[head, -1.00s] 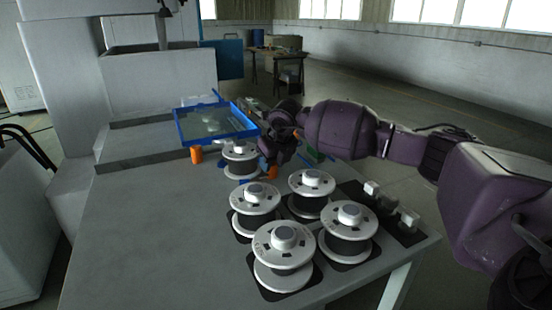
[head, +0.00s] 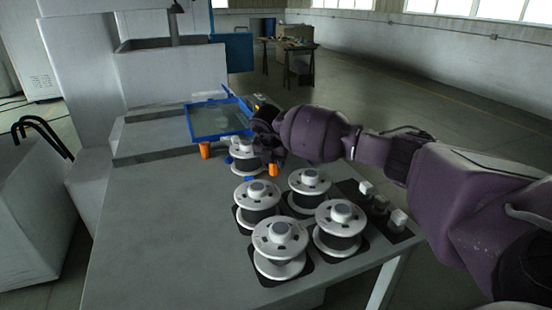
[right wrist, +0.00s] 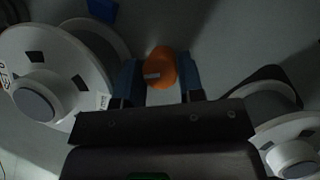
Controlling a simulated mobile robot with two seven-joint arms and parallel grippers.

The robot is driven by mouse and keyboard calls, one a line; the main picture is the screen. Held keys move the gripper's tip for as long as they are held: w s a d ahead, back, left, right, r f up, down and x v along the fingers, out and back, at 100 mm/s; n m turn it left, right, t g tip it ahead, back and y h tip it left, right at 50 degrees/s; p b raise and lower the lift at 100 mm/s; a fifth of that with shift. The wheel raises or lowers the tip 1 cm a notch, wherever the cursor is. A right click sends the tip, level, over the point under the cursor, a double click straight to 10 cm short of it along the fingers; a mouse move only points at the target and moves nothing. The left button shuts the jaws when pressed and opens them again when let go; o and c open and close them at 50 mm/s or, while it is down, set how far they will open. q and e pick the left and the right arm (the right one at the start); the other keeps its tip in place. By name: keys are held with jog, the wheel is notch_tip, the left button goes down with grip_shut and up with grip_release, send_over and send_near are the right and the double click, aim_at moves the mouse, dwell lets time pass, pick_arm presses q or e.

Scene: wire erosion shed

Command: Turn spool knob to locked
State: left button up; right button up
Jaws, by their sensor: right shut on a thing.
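An orange knob (right wrist: 161,66) with a small white mark sits between the two blue fingers of my right gripper (right wrist: 159,82) in the right wrist view. The gripper is shut on it. In the head view the orange knob (head: 273,170) shows just below my right gripper (head: 271,158), whose fingers are mostly hidden. A white spool (head: 244,150) stands just left of the knob; a large spool (right wrist: 40,85) also shows close on the left in the wrist view. My left gripper is not in view.
Several white spools (head: 280,232) stand on black pads on the grey table (head: 160,235), nearer than the knob. The table's left front is clear.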

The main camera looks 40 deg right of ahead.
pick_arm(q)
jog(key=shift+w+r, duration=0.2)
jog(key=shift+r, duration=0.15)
pick_arm(e)
jog(key=shift+a+f+m+g, duration=0.15)
jog(key=shift+m+g, duration=0.15)
jog(key=shift+m, duration=0.3)
jog(key=o, duration=0.9)
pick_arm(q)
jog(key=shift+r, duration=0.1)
pick_arm(e)
jog(key=shift+r, duration=0.25)
